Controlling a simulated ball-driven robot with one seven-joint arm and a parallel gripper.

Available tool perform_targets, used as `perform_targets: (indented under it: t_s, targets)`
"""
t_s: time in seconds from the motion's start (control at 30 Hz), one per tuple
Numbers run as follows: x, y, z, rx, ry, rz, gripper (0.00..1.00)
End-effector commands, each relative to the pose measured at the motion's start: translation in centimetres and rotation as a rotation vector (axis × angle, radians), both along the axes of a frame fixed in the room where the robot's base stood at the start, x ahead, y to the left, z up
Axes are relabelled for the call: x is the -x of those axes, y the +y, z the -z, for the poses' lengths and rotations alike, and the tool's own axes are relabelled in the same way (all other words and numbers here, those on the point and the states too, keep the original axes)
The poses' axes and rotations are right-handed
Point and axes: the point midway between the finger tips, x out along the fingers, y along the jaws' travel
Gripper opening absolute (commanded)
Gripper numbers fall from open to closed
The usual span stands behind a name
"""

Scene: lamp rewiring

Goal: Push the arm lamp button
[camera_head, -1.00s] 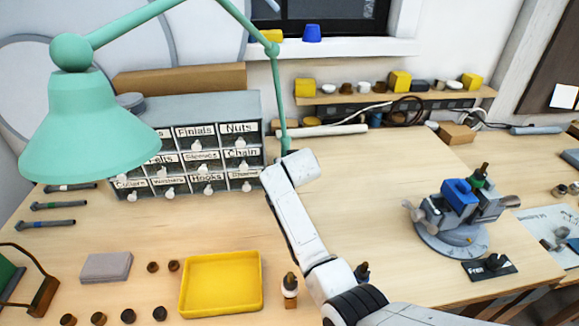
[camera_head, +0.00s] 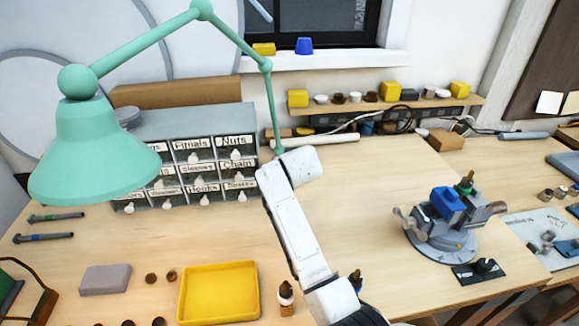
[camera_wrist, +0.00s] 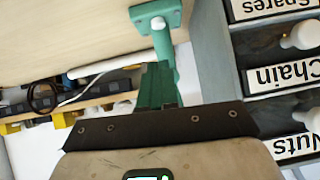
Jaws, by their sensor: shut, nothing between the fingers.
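The green arm lamp (camera_head: 95,155) stands at the back of the bench, its shade at the left and its thin pole (camera_head: 272,105) running down beside the drawer cabinet. In the wrist view its green base plate (camera_wrist: 176,13) shows at the top, with a small white round spot (camera_wrist: 157,22) that looks like the button. My gripper (camera_wrist: 157,66) is shut and empty, its dark green fingers pointing at the base just short of the white spot; contact cannot be told. In the head view my white arm hides the fingers and the lamp's foot.
The labelled drawer cabinet (camera_head: 190,118) stands close beside the lamp pole, its white knobs sticking out. A pale rod (camera_head: 325,138) and cables lie behind. A yellow tray (camera_head: 218,292) is at the front, and a vise (camera_head: 445,225) is at the right. The bench between arm and vise is clear.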

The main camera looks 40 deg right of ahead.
Motion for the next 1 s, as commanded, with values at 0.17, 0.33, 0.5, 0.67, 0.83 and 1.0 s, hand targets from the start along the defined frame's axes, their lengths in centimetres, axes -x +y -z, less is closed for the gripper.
perform_targets:
  t_s: [0.17, 0.33, 0.5, 0.67, 0.83, 1.0]
  targets:
    - [1.7, 1.1, -1.6, 0.001, -0.003, -0.001, 0.00]
    - [2.7, 1.7, -2.6, 0.002, -0.002, 0.000, 0.00]
    - [3.1, 1.9, -3.0, 0.002, -0.001, -0.001, 0.00]
    - [3.1, 1.9, -3.0, 0.002, -0.001, -0.001, 0.00]
    - [3.1, 1.9, -3.0, 0.002, -0.001, -0.001, 0.00]
    - [3.1, 1.9, -3.0, 0.002, -0.001, -0.001, 0.00]
